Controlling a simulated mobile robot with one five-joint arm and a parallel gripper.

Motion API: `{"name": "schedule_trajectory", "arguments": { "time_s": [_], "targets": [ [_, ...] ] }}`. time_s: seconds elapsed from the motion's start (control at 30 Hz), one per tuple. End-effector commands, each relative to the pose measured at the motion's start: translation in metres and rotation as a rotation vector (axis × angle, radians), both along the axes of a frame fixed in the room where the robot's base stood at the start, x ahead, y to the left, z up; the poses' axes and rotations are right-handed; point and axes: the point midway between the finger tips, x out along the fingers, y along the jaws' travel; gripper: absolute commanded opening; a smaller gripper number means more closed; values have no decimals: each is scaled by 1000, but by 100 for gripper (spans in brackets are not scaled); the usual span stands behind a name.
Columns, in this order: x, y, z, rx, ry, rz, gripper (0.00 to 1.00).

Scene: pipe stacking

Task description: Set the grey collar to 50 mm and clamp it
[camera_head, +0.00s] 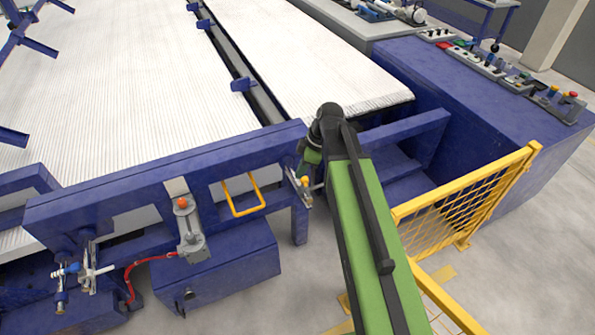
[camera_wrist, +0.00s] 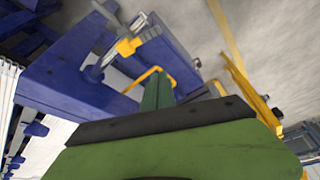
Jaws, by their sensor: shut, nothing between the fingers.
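A grey rod fitting with a yellow-orange knob (camera_head: 304,182) sits at the right end of the blue beam, beside my arm. In the wrist view, a yellow-orange piece (camera_wrist: 127,47) sits on a grey rod by the blue frame. I cannot make out a separate grey collar or read a scale. My gripper (camera_wrist: 157,76) shows as a narrow green wedge in the wrist view, shut and empty. Its tip is below and right of the yellow-orange piece, apart from it in the picture. In the head view, my arm's end is partly hidden behind its black joint.
A blue beam (camera_head: 120,195) crosses in front of the white ribbed bed (camera_head: 110,85). It carries a yellow handle (camera_head: 247,210) and a grey unit (camera_head: 190,235) with an orange top. A yellow mesh fence (camera_head: 465,195) stands close right of my arm. A control desk (camera_head: 480,110) lies beyond.

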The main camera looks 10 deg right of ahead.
Motion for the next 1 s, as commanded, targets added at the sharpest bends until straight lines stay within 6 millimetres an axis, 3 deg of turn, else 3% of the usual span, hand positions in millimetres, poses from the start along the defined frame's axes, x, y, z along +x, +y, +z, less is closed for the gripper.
{"name": "schedule_trajectory", "arguments": {
  "time_s": [0.03,0.3,0.43,0.53,0.6,0.73,1.0],
  "targets": [
    [0,-2,10,0,0,0,0],
    [0,-4,8,0,0,0,0],
    [2,-6,7,-16,-31,64,16],
    [14,-27,4,-122,-121,253,29],
    [23,-52,7,-222,-171,378,35],
    [31,-95,19,-350,-189,471,35],
    [31,-96,5,-345,-189,462,35]
  ]
}}
